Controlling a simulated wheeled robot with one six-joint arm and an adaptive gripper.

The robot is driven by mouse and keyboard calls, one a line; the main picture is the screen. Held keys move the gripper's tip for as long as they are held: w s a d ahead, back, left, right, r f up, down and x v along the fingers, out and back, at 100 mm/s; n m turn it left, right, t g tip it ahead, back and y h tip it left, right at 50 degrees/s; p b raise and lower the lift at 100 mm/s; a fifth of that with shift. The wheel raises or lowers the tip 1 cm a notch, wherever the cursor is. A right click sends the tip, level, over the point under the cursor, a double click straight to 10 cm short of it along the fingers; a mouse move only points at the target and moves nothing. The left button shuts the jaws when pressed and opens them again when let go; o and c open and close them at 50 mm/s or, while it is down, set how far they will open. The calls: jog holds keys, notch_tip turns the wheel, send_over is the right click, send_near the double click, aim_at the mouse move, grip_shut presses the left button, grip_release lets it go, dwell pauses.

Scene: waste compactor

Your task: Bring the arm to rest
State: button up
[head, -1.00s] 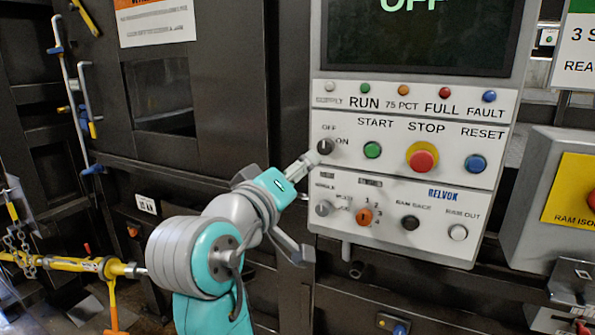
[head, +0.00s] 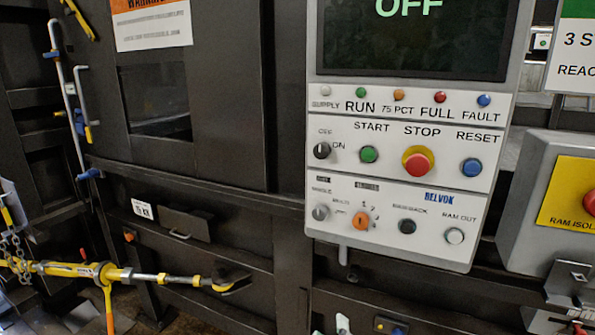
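My gripper is not in the head view, and almost none of my arm shows. A small pale and teal bit at the bottom edge, below the panel, may be part of my arm; I cannot tell. The control panel (head: 395,190) stands in full view with nothing in front of it. Its black OFF/ON supply knob (head: 322,150) is clear of any contact. The screen (head: 415,38) above reads OFF in green.
The panel carries a green start button (head: 369,154), a red stop button (head: 417,163) and a blue reset button (head: 471,168). A grey isolator box (head: 520,215) juts out at the right. A yellow ratchet bar (head: 75,268) crosses the lower left.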

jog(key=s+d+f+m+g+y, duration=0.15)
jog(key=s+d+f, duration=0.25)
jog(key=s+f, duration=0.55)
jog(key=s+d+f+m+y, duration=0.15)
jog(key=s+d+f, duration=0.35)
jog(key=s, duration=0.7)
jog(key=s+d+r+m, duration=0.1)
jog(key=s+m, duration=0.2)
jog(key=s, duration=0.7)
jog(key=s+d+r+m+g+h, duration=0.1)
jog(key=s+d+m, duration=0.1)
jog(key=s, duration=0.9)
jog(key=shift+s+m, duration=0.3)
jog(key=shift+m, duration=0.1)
